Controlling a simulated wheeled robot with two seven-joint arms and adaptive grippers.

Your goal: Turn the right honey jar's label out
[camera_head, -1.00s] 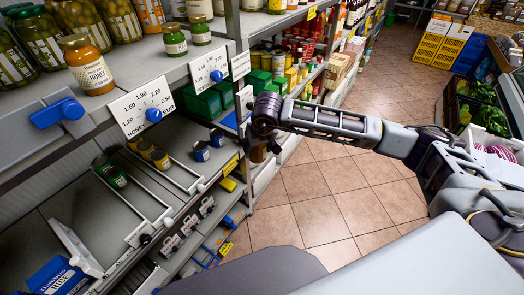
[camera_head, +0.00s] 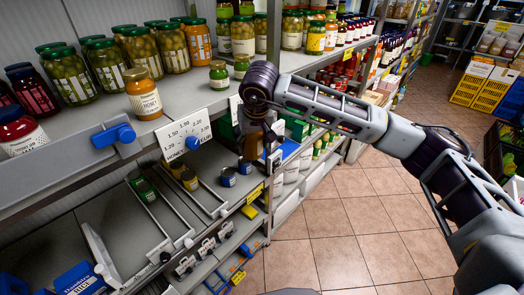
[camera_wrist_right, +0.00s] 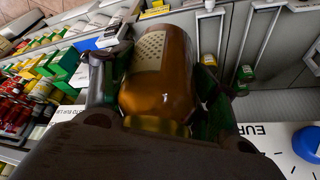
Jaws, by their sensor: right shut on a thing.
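My right gripper (camera_head: 257,138) hangs in front of the shelf edge in the head view, shut on an amber honey jar (camera_head: 252,147). My own wrist and fingers hide much of this jar there. In the right wrist view the jar (camera_wrist_right: 165,80) sits between the two fingers, and a pale label with a honeycomb pattern shows on part of it. Another honey jar (camera_head: 143,94), with a gold lid and its label facing out, stands at the front of the upper shelf, left of the gripper. My left gripper is not in view.
Small green-lidded jars (camera_head: 218,75) stand on the upper shelf near my right wrist, with large olive jars (camera_head: 104,62) farther left. A price dial (camera_head: 187,138) and a blue clamp (camera_head: 113,134) are on the shelf edge. A lower shelf (camera_head: 120,215) has wire dividers. The tiled floor (camera_head: 350,235) is clear.

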